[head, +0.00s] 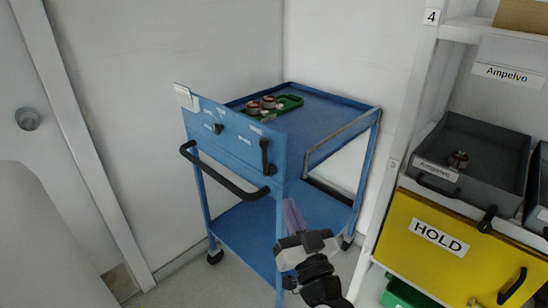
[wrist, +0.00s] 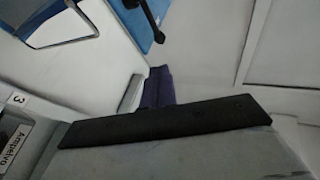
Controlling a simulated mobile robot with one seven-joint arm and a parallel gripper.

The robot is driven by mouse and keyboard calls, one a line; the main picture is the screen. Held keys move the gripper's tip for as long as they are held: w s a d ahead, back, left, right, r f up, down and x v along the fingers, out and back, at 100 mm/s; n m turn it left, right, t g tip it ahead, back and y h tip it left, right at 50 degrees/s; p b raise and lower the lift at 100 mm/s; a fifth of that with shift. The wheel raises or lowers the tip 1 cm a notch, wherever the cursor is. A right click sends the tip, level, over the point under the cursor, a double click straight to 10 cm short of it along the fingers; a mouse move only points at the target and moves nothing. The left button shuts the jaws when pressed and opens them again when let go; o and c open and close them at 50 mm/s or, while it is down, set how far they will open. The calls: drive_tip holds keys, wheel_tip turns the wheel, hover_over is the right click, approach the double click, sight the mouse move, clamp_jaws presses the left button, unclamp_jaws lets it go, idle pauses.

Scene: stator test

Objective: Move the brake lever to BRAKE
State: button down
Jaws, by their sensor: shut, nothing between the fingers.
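The blue cart (head: 335,98) stands in the corner in the head view. Its upright front panel (head: 235,140) carries a black lever (head: 266,157) at the right end, hanging roughly vertical, and a small black knob (head: 217,128) further left. The lever looks like the brake lever, but the small white labels on the panel are too small to read. My gripper (head: 293,213), with purple fingers, is shut and empty, below and right of the lever and apart from it. The fingers also show in the wrist view (wrist: 158,88); the lever is not seen there.
A black push handle (head: 222,178) juts out from the cart front. Several copper-coloured parts (head: 268,102) and a green tray (head: 290,101) lie on its top. At right stands a shelf with a grey bin (head: 485,140) and a yellow HOLD bin (head: 440,255).

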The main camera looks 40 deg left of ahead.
sight(267, 147)
drive_tip(key=p+x, duration=0.6)
drive_tip(key=x, duration=0.7)
drive_tip(key=shift+d+r+p, duration=0.1)
drive_tip(key=shift+r+p, duration=0.05)
drive_tip(key=shift+p, duration=0.15)
drive_tip(key=shift+w+a, duration=0.35)
drive_tip(key=shift+a, duration=0.1)
drive_tip(key=shift+w+r+p, duration=0.1)
drive_tip(key=shift+r+p, duration=0.05)
drive_tip(key=shift+p, duration=0.15)
